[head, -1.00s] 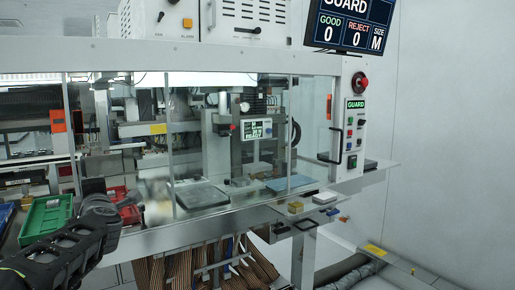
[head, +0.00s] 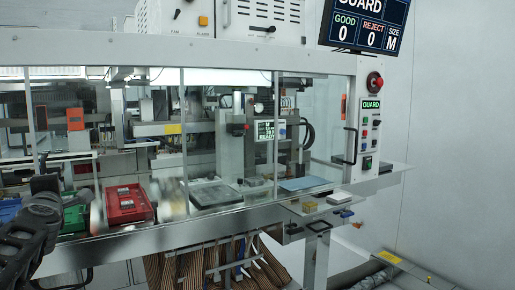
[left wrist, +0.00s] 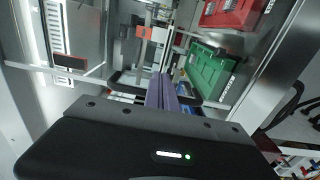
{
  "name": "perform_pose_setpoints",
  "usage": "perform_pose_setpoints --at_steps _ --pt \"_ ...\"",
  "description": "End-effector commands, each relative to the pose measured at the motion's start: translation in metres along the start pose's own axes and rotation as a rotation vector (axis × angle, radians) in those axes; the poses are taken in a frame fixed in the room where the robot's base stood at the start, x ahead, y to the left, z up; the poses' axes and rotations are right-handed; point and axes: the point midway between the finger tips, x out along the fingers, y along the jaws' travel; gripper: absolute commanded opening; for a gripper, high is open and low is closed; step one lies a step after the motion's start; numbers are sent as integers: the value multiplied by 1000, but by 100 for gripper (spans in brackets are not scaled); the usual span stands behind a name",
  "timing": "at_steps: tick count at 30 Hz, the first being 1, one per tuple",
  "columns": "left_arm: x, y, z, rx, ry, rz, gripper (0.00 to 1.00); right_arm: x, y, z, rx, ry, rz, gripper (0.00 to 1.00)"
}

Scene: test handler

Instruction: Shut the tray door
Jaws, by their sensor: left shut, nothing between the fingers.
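Red (head: 130,203), green (head: 75,216) and blue (head: 10,210) trays stand in a row at the left of the machine. The red and green trays also show in the left wrist view (left wrist: 232,12) (left wrist: 208,70). Clear panels with thin metal edges (head: 97,195) stand around this tray bay; I cannot tell which is the tray door or how far it is open. My left gripper (head: 45,185) is at the far left in front of the trays. In the left wrist view its fingers (left wrist: 165,90) are together and empty, close to a dark bar. My right gripper is not in view.
The machine's metal front ledge (head: 170,232) runs below the panels. A control panel with a red button (head: 375,81) is at the right, under a screen (head: 365,25). Small blocks lie on a shelf (head: 325,212). The floor at the right is partly clear.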

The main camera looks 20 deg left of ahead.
Motion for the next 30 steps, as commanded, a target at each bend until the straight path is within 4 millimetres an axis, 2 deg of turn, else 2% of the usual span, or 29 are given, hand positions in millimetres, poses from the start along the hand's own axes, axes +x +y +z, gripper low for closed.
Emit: perform_pose_setpoints --at_steps 3,15,19,30 --pt "-1 -1 -17 0 6 2 0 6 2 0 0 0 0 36" --pt "0 -1 -63 0 5 3 0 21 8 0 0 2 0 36" --pt "0 0 -70 0 3 2 0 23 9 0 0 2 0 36" --pt "0 0 -71 0 2 1 0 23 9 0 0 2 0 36"
